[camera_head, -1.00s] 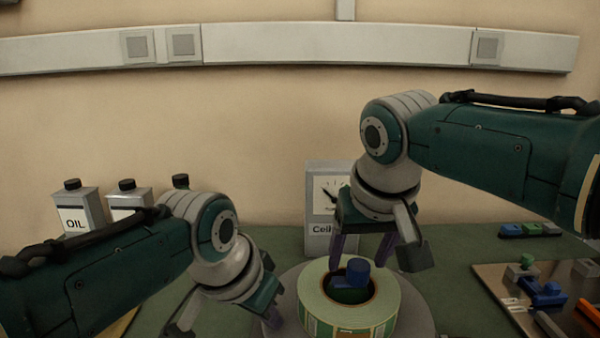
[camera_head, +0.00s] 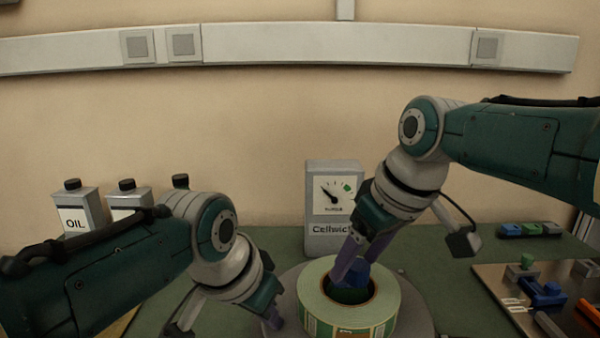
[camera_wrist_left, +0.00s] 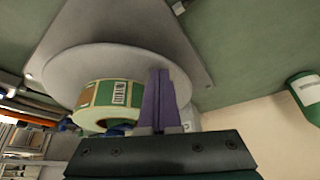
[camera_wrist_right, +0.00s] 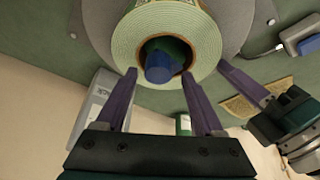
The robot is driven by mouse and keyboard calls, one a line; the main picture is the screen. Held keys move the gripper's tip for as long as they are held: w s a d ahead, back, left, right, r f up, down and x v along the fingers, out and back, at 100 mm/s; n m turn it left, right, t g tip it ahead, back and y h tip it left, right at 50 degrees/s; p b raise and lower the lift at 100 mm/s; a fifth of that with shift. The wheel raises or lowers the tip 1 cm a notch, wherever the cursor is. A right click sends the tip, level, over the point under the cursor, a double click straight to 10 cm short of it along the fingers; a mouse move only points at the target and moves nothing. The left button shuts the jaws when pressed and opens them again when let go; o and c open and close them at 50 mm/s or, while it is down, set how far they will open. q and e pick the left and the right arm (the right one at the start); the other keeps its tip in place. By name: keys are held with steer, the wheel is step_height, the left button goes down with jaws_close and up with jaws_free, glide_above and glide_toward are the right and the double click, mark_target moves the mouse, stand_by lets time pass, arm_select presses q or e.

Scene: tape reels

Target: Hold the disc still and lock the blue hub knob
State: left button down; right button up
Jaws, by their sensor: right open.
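The label reel (camera_head: 320,318) lies flat on a grey disc (camera_head: 418,310), with the blue hub knob (camera_head: 359,272) standing in its core. My right gripper (camera_head: 350,268) reaches down over the knob. In the right wrist view its fingers (camera_wrist_right: 158,74) are open, one to each side of the knob (camera_wrist_right: 158,68); I cannot tell whether they touch it. My left gripper (camera_head: 274,322) is at the left edge of the disc. In the left wrist view its purple fingers (camera_wrist_left: 159,72) are close together over the disc (camera_wrist_left: 65,72), beside the reel (camera_wrist_left: 115,97); contact with the disc is unclear.
A grey box with a dial (camera_head: 333,200) stands behind the reel. Oil cans (camera_head: 76,207) stand at the back left, behind my left arm. A board with blue and orange parts (camera_head: 490,275) lies on the right. Green table shows between the dial box and the board.

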steer(key=shift+f, duration=0.25)
steer(key=shift+r, duration=0.1)
stand_by(0.4)
jaws_close()
stand_by(0.4)
steer(key=shift+a, duration=0.1)
